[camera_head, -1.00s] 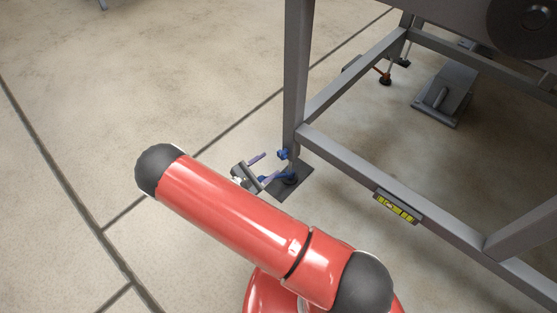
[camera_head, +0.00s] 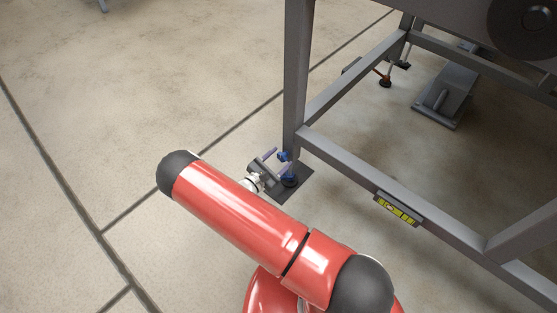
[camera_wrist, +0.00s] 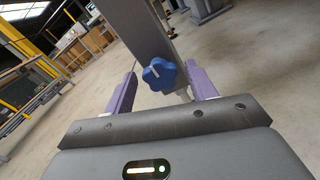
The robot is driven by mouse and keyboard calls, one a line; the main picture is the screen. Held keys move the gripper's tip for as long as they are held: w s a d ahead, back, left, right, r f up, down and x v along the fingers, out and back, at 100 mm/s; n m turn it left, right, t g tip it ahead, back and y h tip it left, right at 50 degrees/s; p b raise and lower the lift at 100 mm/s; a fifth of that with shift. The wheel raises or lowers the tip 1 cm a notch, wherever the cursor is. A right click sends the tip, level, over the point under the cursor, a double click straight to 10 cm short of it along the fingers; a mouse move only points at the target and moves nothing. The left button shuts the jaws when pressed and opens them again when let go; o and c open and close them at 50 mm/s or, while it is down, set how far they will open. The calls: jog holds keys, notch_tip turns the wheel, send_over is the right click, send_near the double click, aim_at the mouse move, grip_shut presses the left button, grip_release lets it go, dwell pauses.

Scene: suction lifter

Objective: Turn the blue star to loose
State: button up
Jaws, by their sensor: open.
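The blue star (camera_wrist: 160,74) is a star-shaped knob at the lower end of a grey frame leg, with a light line marked on its face. In the head view the blue star (camera_head: 284,156) sits low on the leg, just above the foot. My gripper (camera_wrist: 159,92) is open, with its two purple fingers on either side of the star in the wrist view. The star shows between the fingertips; whether they reach around it I cannot tell.
The grey frame leg (camera_head: 296,75) rises beside the star, and a lower beam (camera_head: 350,172) runs right from it. A yellow level (camera_head: 396,207) is fixed on that beam. A dark plate (camera_head: 270,190) lies under the foot. Floor on the left is clear.

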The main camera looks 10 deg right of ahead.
jog(key=c, duration=1)
